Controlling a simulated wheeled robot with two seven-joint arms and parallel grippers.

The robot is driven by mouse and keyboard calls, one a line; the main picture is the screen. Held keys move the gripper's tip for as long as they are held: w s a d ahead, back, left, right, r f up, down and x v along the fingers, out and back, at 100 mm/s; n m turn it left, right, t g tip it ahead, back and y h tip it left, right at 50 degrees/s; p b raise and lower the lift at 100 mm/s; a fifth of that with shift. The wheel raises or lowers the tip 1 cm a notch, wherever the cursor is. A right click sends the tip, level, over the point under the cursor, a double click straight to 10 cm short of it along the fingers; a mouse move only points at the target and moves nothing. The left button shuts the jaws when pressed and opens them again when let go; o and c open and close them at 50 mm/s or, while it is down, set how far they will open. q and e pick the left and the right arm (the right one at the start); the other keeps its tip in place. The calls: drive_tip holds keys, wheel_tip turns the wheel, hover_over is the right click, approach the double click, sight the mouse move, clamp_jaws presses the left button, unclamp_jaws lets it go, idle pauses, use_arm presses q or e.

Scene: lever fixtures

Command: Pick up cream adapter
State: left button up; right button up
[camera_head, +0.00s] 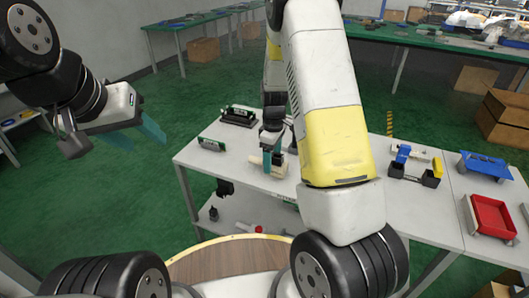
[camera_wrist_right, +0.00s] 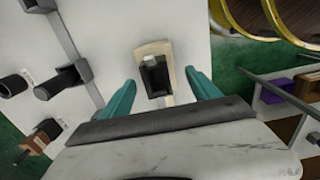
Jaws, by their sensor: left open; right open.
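The cream adapter (camera_wrist_right: 168,49) lies on the white table in the right wrist view, with a dark block-like part at its middle. In the head view it is a small pale piece (camera_head: 257,161) near the table's front edge, partly hidden by my right gripper. My right gripper (camera_head: 272,160) points down at it, and its teal fingers (camera_wrist_right: 160,80) are apart, one on each side of the adapter with visible gaps. My left gripper (camera_head: 138,138) is open and empty over the green floor, away from the table.
A black fixture (camera_head: 240,116) and a small green-and-black part (camera_head: 212,144) stand on the table near the right gripper. A blue-and-black fixture (camera_head: 414,168), a red bin (camera_head: 491,214) and a blue tray (camera_head: 484,164) are to the right. My right arm hides the table's middle.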

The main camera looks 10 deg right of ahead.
wheel_tip(320, 180, down, 2)
drive_tip(key=shift+f, duration=0.1)
drive_tip(key=c, duration=1.5)
drive_tip(key=shift+c, duration=0.2)
